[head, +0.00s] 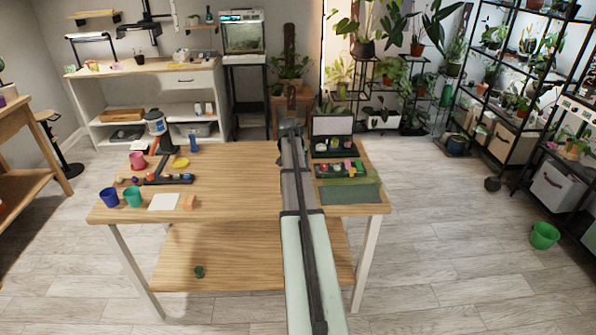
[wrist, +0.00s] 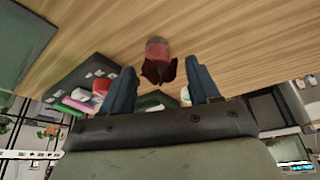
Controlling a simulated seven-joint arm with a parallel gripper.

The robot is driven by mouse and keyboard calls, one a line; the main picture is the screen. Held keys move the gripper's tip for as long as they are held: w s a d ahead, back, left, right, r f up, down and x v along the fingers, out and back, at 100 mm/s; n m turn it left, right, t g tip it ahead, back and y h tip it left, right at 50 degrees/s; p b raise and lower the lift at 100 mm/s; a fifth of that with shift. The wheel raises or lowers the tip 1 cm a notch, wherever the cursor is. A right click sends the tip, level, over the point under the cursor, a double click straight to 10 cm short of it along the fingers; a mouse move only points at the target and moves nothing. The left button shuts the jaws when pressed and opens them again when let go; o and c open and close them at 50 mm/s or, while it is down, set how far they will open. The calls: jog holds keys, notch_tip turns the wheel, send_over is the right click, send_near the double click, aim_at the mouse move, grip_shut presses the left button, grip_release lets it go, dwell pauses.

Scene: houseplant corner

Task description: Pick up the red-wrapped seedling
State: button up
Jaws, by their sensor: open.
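In the wrist view a dark red, wrapped thing (wrist: 158,52) with dark, leaf-like edges appears to be the red-wrapped seedling. It shows between and beyond the tips of my gripper (wrist: 160,68), against the bare wood. My gripper is open, its two blue fingers spread apart, and I see no clear contact with the seedling. In the head view my arm covers the gripper's fingers and this seedling. The wooden table (head: 235,180) lies beneath.
A black tray (wrist: 60,84) with several coloured items lies left of the fingers in the wrist view. In the head view an open black case (head: 332,127) and a dark green mat (head: 352,194) are right of my arm. Cups, including a teal one (head: 132,197), stand at left. The table's middle is clear.

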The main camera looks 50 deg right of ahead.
jog(key=shift+x, duration=1.5)
jog(key=shift+c, duration=0.2)
jog(key=c, duration=1.1)
